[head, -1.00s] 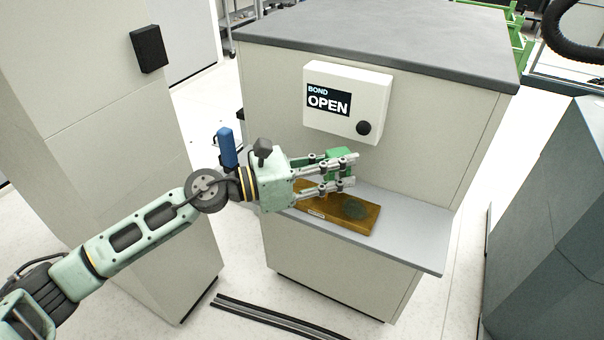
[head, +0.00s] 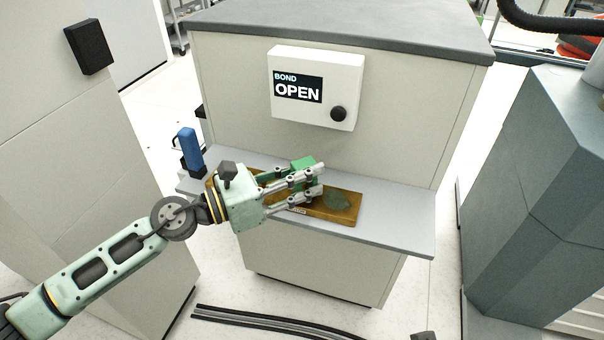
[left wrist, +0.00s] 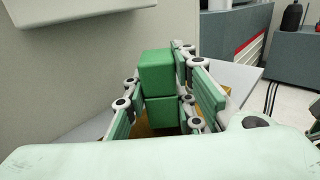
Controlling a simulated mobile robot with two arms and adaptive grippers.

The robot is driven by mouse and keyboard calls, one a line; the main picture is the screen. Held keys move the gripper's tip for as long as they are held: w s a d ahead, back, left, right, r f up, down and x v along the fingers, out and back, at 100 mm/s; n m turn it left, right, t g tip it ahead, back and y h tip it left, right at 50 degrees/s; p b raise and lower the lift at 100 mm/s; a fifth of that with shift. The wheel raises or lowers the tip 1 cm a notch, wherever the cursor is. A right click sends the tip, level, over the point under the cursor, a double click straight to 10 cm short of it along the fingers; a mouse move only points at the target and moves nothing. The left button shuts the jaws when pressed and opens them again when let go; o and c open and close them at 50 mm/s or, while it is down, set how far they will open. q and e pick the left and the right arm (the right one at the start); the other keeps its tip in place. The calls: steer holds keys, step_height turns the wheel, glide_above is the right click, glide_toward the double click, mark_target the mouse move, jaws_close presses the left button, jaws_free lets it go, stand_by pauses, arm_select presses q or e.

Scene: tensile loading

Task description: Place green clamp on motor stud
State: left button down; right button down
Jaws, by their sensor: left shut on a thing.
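The green clamp (head: 303,163) is a blocky green piece between the fingers of my left gripper (head: 306,185). In the left wrist view the clamp (left wrist: 158,85) shows as two stacked green blocks, with the finger linkages of my left gripper (left wrist: 168,105) on both sides, shut on it. The gripper is over a brown-amber tray (head: 318,213) on the grey shelf, which has a dark greenish round patch at its right end. I cannot make out a motor stud.
The grey shelf (head: 395,218) juts from a cabinet (head: 400,120) with a white box reading "BOND OPEN" (head: 318,85) above. A blue-handled item (head: 188,146) stands at the shelf's left end. The shelf's right part is bare. Dark rails (head: 270,325) lie on the floor.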

arm_select(q)
steer(key=shift+f, duration=0.25)
steer(key=c, duration=1.9)
jaws_free()
steer(key=shift+f, duration=0.1)
steer(key=o, duration=0.4)
arm_select(e)
steer(key=shift+f, duration=0.25)
arm_select(q)
steer(key=shift+o, duration=0.2)
steer(key=shift+r, duration=0.4)
steer(key=v, duration=0.2)
steer(key=b+v, duration=0.1)
steer(key=v, duration=0.1)
steer(key=b+v, duration=0.1)
steer(key=v, duration=0.1)
steer(key=shift+a+f, duration=0.25)
steer(key=shift+f, duration=0.15)
steer(key=v, duration=0.3)
steer(key=b+v, duration=0.1)
steer(key=v, duration=0.1)
steer(key=shift+s+a+r, duration=0.15)
steer(key=shift+a+r, duration=0.1)
steer(key=shift+r, duration=0.1)
arm_select(e)
steer(key=w+a+t, duration=0.2)
steer(key=w+t, duration=0.1)
steer(key=w, duration=0.4)
steer(key=shift+r+y, duration=0.25)
steer(key=shift+y, duration=0.15)
